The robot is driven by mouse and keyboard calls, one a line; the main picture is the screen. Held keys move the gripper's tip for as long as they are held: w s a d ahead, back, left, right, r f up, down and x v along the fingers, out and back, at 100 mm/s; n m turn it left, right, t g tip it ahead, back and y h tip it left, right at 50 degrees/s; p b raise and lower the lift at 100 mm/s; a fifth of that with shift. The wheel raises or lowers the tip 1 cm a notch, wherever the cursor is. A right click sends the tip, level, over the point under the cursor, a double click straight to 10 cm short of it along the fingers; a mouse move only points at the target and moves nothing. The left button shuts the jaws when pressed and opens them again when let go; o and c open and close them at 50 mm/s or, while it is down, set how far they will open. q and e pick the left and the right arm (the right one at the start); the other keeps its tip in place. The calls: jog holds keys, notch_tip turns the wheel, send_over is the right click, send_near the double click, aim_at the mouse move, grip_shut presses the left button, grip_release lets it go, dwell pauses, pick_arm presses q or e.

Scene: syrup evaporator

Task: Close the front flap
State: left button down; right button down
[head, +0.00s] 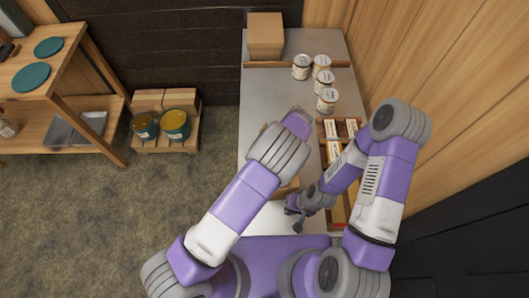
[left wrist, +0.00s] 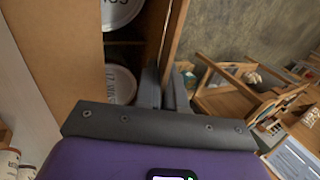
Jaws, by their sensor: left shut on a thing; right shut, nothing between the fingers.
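The left wrist view shows an open cardboard carton (left wrist: 75,45) with white-lidded cans (left wrist: 121,84) inside. A narrow brown flap (left wrist: 175,38) stands up along its right side, seen nearly edge-on. My left gripper (left wrist: 167,84) is shut on this flap. In the head view my left forearm hides the left gripper and most of the carton; a brown piece (head: 287,190) shows between my arms. My right gripper (head: 297,222) is shut and empty, low over the near part of the table, right of the left arm.
The metal table (head: 285,85) bears a closed cardboard box (head: 265,36) and several labelled cans (head: 327,100). A wooden crate (head: 337,215) with packed items lies at the right, partly behind my right arm. Tins (head: 176,124) stand on a low pallet at left. A wooden wall closes the right side.

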pick_arm(q)
jog(key=shift+d+f+y+b, duration=0.2)
jog(key=shift+d+y+b, duration=0.15)
jog(key=shift+y+b, duration=0.8)
pick_arm(e)
jog(key=shift+f, duration=1.45)
pick_arm(q)
jog(key=c, duration=1.3)
grip_release()
jog(key=v, duration=0.6)
jog(key=shift+d+r+b, duration=0.25)
jog(key=shift+b, duration=0.15)
pick_arm(e)
jog(key=shift+f, duration=0.35)
pick_arm(q)
jog(key=shift+d+r, duration=0.3)
jog(key=shift+r, duration=0.15)
pick_arm(e)
jog(key=c, duration=1.8)
grip_release()
